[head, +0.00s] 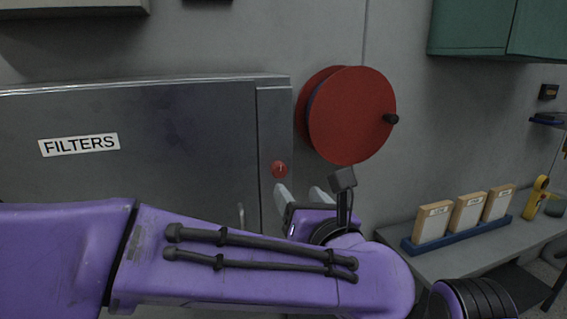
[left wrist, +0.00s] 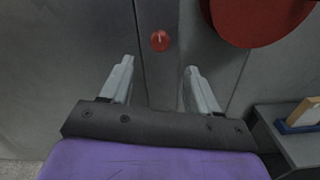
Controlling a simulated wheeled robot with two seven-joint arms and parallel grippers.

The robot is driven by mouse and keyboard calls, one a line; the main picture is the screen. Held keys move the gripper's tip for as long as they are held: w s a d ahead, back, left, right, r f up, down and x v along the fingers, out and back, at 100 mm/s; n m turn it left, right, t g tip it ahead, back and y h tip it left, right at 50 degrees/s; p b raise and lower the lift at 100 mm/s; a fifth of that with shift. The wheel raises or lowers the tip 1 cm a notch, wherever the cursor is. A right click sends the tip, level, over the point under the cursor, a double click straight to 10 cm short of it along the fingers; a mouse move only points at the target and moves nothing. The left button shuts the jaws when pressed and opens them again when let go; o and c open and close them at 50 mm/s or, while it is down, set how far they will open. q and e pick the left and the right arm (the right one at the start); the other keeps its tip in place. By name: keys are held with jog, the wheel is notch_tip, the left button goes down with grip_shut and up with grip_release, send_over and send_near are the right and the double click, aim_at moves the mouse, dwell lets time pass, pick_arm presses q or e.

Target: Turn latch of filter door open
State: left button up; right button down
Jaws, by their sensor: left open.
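The filter door (head: 150,135) is a grey metal door with a white "FILTERS" label, and it looks shut. The latch (head: 280,169) is a small round red knob with a pale mark, on the strip at the door's right edge. In the left wrist view the latch (left wrist: 160,41) sits beyond the fingertips, between their lines, and its mark looks near upright. My left gripper (head: 300,190) is open and empty, just below and right of the latch in the head view, not touching it. In the left wrist view my left gripper (left wrist: 158,66) points its spread fingers at the door. My right gripper is not in view.
A red reel (head: 350,115) with a black handle is on the wall right of the latch, close to my left gripper. A grey bench (head: 460,245) at the right holds boxed filters (head: 470,212) in a blue tray. A green cabinet (head: 475,28) hangs upper right.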

aim_at(281, 172)
pick_arm(q)
jog(key=p+x, duration=0.4)
jog(key=x, duration=0.5)
jog(key=shift+w+a, duration=0.1)
jog(key=shift+w, duration=0.25)
jog(key=shift+w+a+f, duration=0.1)
jog(key=shift+w, duration=0.35)
jog(key=c, duration=1)
